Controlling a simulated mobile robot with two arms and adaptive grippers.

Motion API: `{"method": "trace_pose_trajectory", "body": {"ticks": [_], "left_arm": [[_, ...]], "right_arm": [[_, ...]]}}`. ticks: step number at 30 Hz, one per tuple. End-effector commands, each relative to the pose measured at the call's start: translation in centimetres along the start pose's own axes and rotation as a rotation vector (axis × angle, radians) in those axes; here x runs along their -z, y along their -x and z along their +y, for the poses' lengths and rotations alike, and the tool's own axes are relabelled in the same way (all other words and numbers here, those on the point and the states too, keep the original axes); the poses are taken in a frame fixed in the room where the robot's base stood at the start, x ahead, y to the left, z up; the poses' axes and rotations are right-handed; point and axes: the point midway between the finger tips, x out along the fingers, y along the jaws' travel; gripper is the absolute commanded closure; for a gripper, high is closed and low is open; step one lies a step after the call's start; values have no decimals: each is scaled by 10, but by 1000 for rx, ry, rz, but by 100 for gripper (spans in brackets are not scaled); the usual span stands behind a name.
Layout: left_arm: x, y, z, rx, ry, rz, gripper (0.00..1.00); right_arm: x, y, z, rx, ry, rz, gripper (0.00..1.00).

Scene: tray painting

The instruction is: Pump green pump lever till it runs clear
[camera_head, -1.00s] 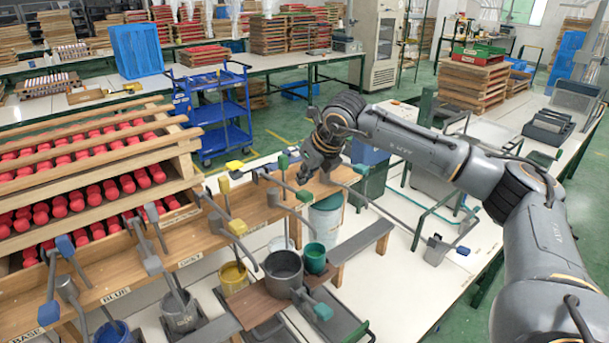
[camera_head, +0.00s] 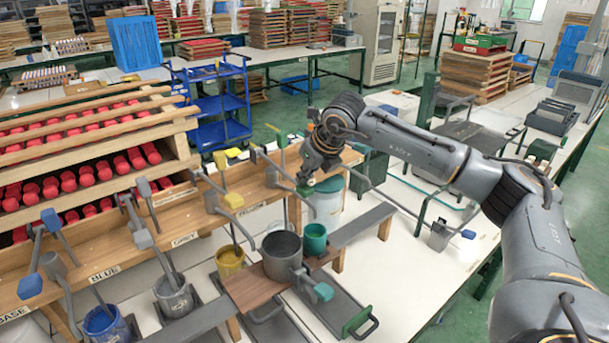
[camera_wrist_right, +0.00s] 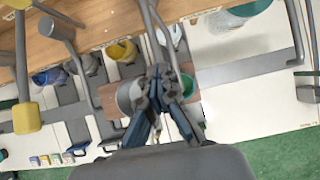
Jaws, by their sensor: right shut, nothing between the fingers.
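The green lever knob (camera_head: 305,190) shows just below my right gripper (camera_head: 307,178) in the head view, above the wooden bench. The gripper points downward, close to the knob; I cannot tell whether they touch. In the right wrist view the fingers (camera_wrist_right: 164,84) are shut with nothing between them. A bucket (camera_head: 329,207) with green on it stands below and right of the knob. Whether liquid runs, and its colour, cannot be made out. My left gripper is not in view.
A yellow-knobbed lever (camera_head: 233,201) and a blue-knobbed lever (camera_head: 30,286) stand left along the bench. A grey pot (camera_head: 283,250) and a small green cup (camera_head: 315,237) sit on a wooden board in front. White table surface (camera_head: 400,255) is clear at right.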

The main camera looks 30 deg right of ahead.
Motion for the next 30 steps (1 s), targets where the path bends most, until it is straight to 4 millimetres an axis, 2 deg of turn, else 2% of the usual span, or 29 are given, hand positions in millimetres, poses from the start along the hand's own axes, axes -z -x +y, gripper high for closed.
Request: {"method": "trace_pose_trajectory", "body": {"ticks": [1,11,16,30], "left_arm": [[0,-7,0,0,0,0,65],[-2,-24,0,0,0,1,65],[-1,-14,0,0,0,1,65],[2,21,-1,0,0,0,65]], "right_arm": [[5,-7,0,-1,1,3,100],[16,-25,1,-1,1,4,100],[8,-13,1,-1,1,3,100],[-23,37,0,0,0,2,100]]}}
